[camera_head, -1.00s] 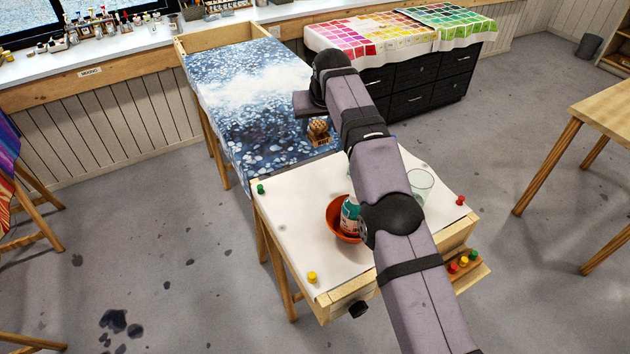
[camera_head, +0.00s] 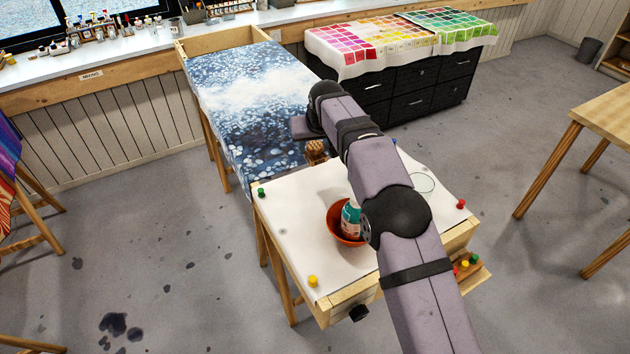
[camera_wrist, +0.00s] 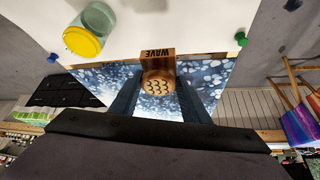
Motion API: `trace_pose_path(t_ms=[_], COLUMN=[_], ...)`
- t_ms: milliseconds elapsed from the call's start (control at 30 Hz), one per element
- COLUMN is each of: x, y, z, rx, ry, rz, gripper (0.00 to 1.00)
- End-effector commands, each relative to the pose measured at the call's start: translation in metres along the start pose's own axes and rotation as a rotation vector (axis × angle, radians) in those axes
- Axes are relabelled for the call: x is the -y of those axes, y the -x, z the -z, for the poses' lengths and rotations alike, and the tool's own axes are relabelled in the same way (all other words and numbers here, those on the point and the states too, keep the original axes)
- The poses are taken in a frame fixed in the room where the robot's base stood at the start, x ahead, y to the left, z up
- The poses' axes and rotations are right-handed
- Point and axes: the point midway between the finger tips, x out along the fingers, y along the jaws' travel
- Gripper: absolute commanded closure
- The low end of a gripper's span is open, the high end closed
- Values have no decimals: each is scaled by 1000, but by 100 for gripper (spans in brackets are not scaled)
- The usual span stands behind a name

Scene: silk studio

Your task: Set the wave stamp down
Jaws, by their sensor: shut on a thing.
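The wave stamp (camera_head: 316,150) is a small wooden block with a rounded knob. In the wrist view it (camera_wrist: 158,83) shows a wave mark on the knob and the word WAVE on its light wooden side. My gripper (camera_wrist: 160,98) is shut on the stamp, with a dark finger on either side of the knob. In the head view the stamp is by the far edge of the white-topped table (camera_head: 300,215), where it meets the blue patterned cloth (camera_head: 245,85). I cannot tell whether its underside touches anything. My arm hides part of the gripper.
On the white top stand an orange bowl (camera_head: 337,231) holding a bottle (camera_head: 351,218), and a clear glass (camera_head: 424,183), partly behind my arm. Coloured pins, including a green one (camera_head: 261,192) and a yellow one (camera_head: 313,281), sit at its corners. The left part is clear.

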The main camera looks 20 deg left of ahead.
Motion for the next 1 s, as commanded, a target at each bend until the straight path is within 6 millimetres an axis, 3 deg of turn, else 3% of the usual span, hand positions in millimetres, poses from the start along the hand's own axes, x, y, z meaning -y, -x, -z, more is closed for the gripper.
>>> trace_pose_path(t_ms=[333, 667, 1000], x=[0, 0, 0], y=[-41, -53, -81], z=[-25, -31, -47], rx=[4, 2, 1], ry=[0, 0, 0], rz=[0, 0, 0], gripper=[81, 81, 81])
